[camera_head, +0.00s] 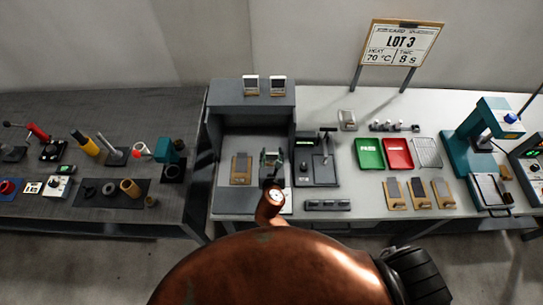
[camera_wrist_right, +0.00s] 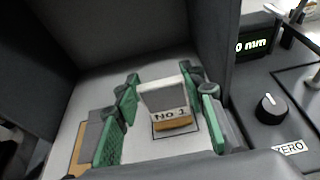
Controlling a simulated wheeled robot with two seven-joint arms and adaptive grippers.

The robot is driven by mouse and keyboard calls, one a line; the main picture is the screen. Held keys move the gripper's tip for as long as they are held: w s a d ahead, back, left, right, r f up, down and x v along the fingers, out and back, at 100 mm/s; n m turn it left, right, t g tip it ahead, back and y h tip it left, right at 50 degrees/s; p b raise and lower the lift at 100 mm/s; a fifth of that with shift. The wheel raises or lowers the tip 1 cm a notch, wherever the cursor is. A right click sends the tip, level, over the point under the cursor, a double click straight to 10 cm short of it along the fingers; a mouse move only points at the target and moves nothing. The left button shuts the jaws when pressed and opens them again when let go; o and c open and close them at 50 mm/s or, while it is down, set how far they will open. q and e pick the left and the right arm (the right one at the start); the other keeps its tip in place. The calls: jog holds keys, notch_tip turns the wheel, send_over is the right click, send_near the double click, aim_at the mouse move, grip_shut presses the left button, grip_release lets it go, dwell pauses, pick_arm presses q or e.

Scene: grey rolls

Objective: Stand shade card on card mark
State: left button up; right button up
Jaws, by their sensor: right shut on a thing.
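The shade card (camera_wrist_right: 163,97), a pale upright plate labelled "No 1" on a wooden foot, stands between the green fingers of my right gripper (camera_wrist_right: 165,108) in the right wrist view. The gripper is shut on it. The card mark (camera_wrist_right: 187,132), a thin dark outline on the pale booth floor, surrounds the card's foot; I cannot tell whether the foot touches the floor. In the head view my right gripper (camera_head: 271,158) is inside the grey booth, and its arm hides part of the floor. My left gripper is not in view.
A wooden board with a grey panel (camera_head: 241,168) lies left of the gripper in the booth (camera_head: 252,114). Two small cards (camera_head: 251,84) stand on the booth top. A dark gauge (camera_head: 316,170) stands just right. Green and red trays (camera_head: 370,153) lie farther right.

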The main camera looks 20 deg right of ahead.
jog(key=shift+f, duration=0.65)
jog(key=o, duration=1.1)
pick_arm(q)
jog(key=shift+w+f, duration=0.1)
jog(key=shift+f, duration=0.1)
pick_arm(e)
jog(key=shift+o, duration=0.2)
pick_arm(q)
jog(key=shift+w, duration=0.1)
